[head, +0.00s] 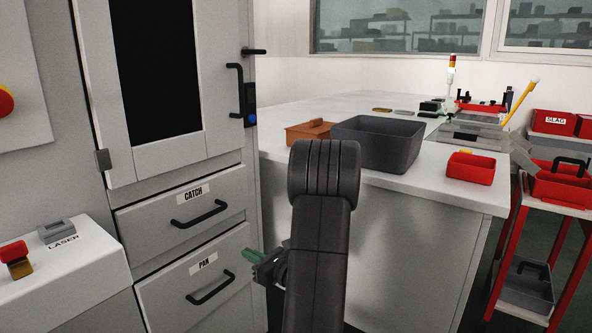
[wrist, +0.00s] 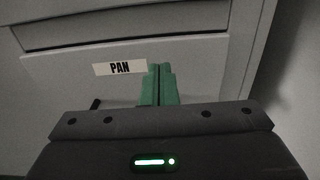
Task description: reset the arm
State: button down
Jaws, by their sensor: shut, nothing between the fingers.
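My gripper (head: 252,257) shows in the head view low beside my dark arm, in front of the right side of the lower drawer. Its green fingers (wrist: 158,86) are shut with nothing between them in the wrist view. They point toward the drawer marked PAN (wrist: 200,85), just right of its label. I cannot tell whether the fingertips touch the drawer face. In the head view the PAN drawer (head: 180,290) and the CATCH drawer (head: 150,222) above it both look closed. My arm hides part of the bench front.
The bench (head: 440,195) holds a dark grey bin (head: 378,145), an orange-brown box (head: 305,135) and a red tray (head: 471,166). A cabinet with a dark window (head: 155,70) stands left. A red-framed cart (head: 575,215) stands right. A white ledge (head: 75,270) is at lower left.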

jog(key=b+v, duration=0.1)
jog(key=v, duration=2.8)
jog(key=shift+s+d, duration=0.2)
jog(key=shift+a, duration=0.1)
